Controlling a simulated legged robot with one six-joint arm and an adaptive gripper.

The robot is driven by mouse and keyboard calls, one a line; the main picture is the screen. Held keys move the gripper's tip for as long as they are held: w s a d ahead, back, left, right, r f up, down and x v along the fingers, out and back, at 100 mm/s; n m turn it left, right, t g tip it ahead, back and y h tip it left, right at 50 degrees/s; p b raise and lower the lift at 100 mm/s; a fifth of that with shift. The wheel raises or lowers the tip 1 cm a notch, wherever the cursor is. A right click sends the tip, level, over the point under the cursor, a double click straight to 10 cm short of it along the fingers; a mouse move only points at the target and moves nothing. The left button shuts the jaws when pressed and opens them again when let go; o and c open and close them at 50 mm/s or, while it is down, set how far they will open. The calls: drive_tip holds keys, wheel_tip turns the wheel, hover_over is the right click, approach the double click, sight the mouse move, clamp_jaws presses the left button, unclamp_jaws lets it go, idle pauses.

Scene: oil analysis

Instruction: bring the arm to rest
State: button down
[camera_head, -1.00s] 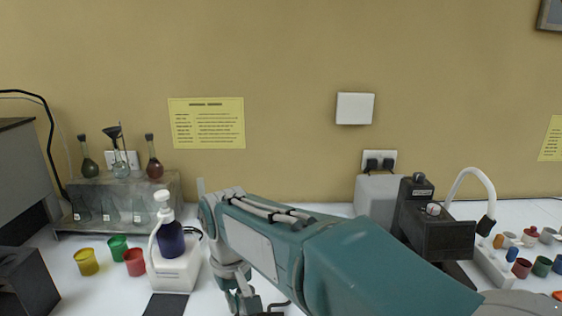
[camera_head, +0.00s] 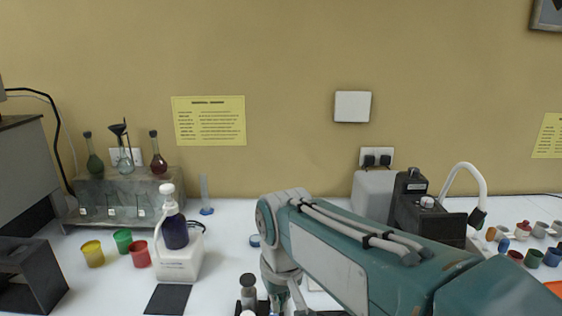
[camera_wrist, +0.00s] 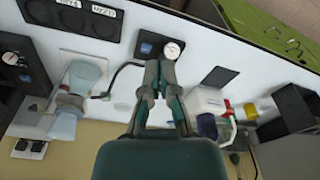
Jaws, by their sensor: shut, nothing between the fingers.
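My teal and white arm (camera_head: 345,262) reaches in from the lower right of the head view, bends at a raised joint and drops toward the white bench. The fingers are not clearly visible there. In the wrist view my gripper (camera_wrist: 159,75) is shut, with its two dark fingers together and nothing seen between them. It points toward the bench area with a small round white dial (camera_wrist: 172,50) just beyond the tips. I cannot tell the exact gap between the fingertips and the bench.
A purple bottle (camera_head: 175,233) stands on a white device at left, near yellow, green and red cups. A flask rack (camera_head: 120,190) stands behind. A dark instrument (camera_head: 425,215) stands right of the arm, with several small cups farther right. Bench between bottle and arm is partly clear.

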drive_tip(key=s+d+f+m+t, duration=0.1)
drive_tip(key=s+d+m+t, duration=0.3)
drive_tip(key=s+d, duration=0.7)
drive_tip(key=d, duration=0.4)
drive_tip(key=shift+s+d+f+m+h, duration=0.3)
drive_tip(key=shift+d+f, duration=0.05)
idle(0.6)
